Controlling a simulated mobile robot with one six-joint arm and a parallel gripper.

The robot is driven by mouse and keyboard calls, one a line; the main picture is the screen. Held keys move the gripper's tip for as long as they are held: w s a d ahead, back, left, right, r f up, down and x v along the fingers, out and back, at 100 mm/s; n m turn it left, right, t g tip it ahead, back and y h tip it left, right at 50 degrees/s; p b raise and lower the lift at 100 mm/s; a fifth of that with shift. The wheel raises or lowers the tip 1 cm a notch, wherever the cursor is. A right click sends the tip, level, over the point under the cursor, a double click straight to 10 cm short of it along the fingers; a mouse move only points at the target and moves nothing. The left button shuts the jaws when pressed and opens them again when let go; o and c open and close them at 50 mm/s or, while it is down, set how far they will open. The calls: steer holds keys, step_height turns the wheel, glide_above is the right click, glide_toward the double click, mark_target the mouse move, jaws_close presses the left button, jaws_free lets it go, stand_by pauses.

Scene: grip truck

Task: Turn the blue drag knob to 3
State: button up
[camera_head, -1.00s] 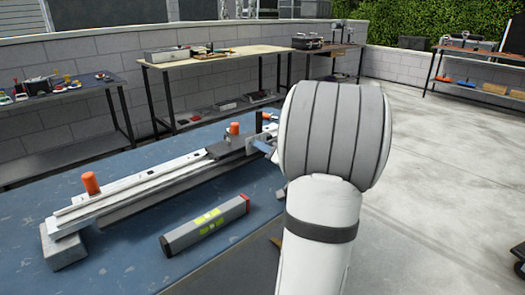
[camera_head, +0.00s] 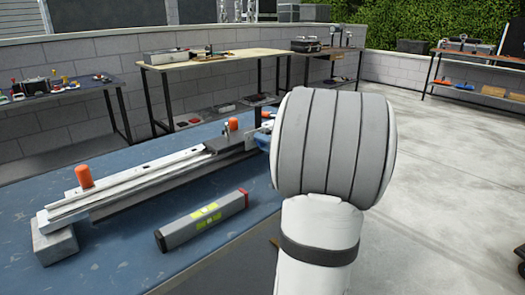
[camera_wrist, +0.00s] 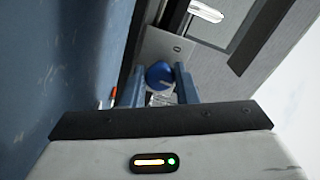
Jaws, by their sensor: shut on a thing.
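The blue drag knob (camera_wrist: 159,73) shows in the wrist view on a grey metal end plate (camera_wrist: 168,46). My gripper (camera_wrist: 160,80) has its two blue fingers on either side of the knob and is shut on it. The number marks on the knob cannot be read. In the head view, the long silver rail (camera_head: 140,183) lies across the blue table. A dark carriage (camera_head: 228,142) sits near its right end. My own arm hides my gripper and most of the knob end there.
Orange caps (camera_head: 84,176) stand on the rail. A grey spirit level (camera_head: 203,222) lies on the blue table (camera_head: 110,265) in front of the rail. Work benches (camera_head: 215,62) line the wall behind. Open concrete floor (camera_head: 440,180) is to the right.

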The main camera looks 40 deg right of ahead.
steer(key=m+b, duration=0.1)
steer(key=m, duration=0.4)
steer(key=shift+m, duration=0.3)
steer(key=m+p, duration=0.1)
steer(key=m, duration=0.4)
steer(key=shift+m, duration=0.3)
steer(key=o, duration=0.7)
steer(key=shift+s, duration=0.1)
steer(key=s, duration=0.2)
steer(key=s+p, duration=0.1)
steer(key=s, duration=0.4)
steer(key=shift+s+d, duration=0.3)
steer(key=shift+s, duration=0.05)
